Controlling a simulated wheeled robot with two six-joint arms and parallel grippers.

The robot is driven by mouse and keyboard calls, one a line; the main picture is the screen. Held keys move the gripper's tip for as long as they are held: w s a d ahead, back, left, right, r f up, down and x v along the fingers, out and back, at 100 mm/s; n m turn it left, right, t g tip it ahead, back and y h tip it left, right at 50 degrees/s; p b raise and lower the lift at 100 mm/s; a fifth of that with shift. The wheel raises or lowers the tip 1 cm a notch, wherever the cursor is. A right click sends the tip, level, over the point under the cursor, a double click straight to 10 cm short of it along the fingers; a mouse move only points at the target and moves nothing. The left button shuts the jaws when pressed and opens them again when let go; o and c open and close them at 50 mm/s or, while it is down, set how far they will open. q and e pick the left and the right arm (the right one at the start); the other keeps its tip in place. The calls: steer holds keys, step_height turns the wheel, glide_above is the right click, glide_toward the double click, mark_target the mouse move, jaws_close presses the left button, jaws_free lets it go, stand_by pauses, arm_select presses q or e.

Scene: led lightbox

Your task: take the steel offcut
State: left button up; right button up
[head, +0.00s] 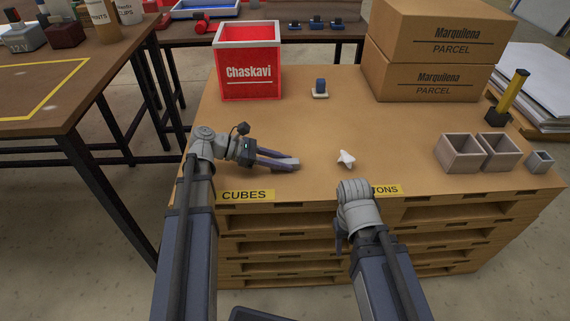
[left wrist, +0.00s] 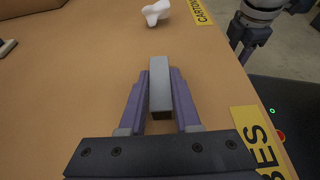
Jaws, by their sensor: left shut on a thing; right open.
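The steel offcut is a plain grey bar (left wrist: 160,84) held between the purple fingers of my left gripper (left wrist: 160,100). In the head view my left gripper (head: 285,163) is low over the front left of the pallet-top table, shut on the offcut (head: 287,164). I cannot tell whether the bar touches the table. My right gripper (head: 341,241) hangs below its wrist at the table's front edge, mostly hidden by my arm; it is open.
A white knobbly piece (head: 346,159) lies right of my left gripper. Behind stand a red Chaskavi box (head: 250,80), a small blue-and-white item (head: 320,89) and stacked parcels (head: 428,80). The table's middle is clear.

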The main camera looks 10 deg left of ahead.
mark_target(282, 161)
arm_select(q)
jaws_close()
steer(key=shift+r, duration=0.15)
step_height(282, 161, up, 10)
steer(key=p, duration=1)
